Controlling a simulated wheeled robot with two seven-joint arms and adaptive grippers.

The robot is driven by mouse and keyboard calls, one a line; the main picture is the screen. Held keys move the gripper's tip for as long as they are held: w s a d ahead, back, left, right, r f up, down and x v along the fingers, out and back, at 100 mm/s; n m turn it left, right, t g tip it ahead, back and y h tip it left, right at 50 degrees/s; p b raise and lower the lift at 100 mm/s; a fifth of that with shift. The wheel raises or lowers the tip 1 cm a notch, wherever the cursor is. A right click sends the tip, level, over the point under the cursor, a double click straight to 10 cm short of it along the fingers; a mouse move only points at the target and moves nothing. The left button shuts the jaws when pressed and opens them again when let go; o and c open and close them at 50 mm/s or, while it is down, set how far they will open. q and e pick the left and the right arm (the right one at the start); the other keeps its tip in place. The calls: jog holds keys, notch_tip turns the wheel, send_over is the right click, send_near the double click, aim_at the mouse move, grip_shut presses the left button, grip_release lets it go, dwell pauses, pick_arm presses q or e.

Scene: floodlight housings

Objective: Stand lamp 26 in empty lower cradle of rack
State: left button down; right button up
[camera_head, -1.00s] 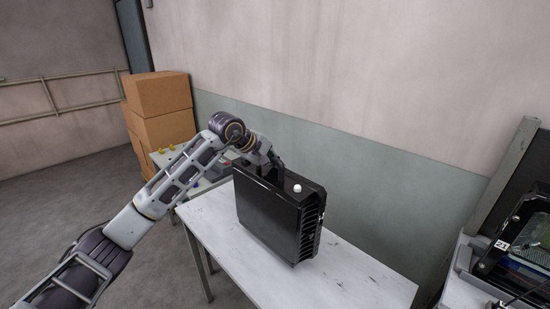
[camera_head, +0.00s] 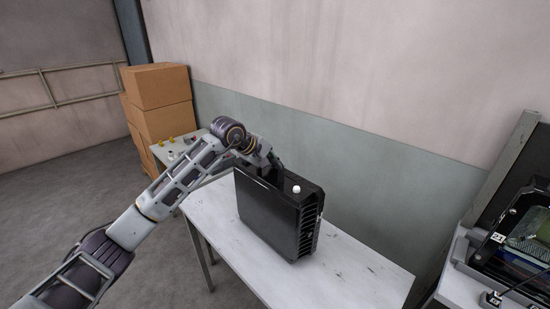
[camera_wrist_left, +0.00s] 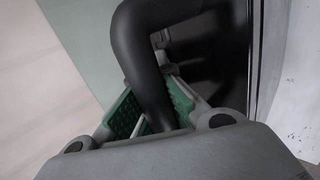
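A black, box-shaped finned housing (camera_head: 268,215) stands upright on the white table, with a white knob on top. I read no number on it. My left gripper (camera_head: 276,172) is at its upper back edge and partly hidden behind it. In the left wrist view, the green-padded fingers (camera_wrist_left: 155,108) lie on both sides of a thick black curved bar (camera_wrist_left: 143,60). Whether they press on it I cannot tell. A dark frame (camera_head: 510,235) at the right edge holds a unit labelled 21 and is cut off. No empty cradle is clearly visible. My right gripper is out of view.
The white table (camera_head: 350,275) is bare to the right of the housing. Cardboard boxes (camera_head: 160,100) are stacked at the back left, beside a small table with yellow knobs (camera_head: 172,140). The wall (camera_head: 370,150) stands close behind the table.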

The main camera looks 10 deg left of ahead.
pick_arm(q)
jog(key=shift+f, duration=0.25)
jog(key=c, duration=2.2)
grip_release()
jog(key=shift+f, duration=0.4)
jog(key=o, duration=0.6)
jog(key=shift+s+r, duration=0.1)
jog(key=shift+s, duration=0.1)
jog(key=shift+c, duration=0.2)
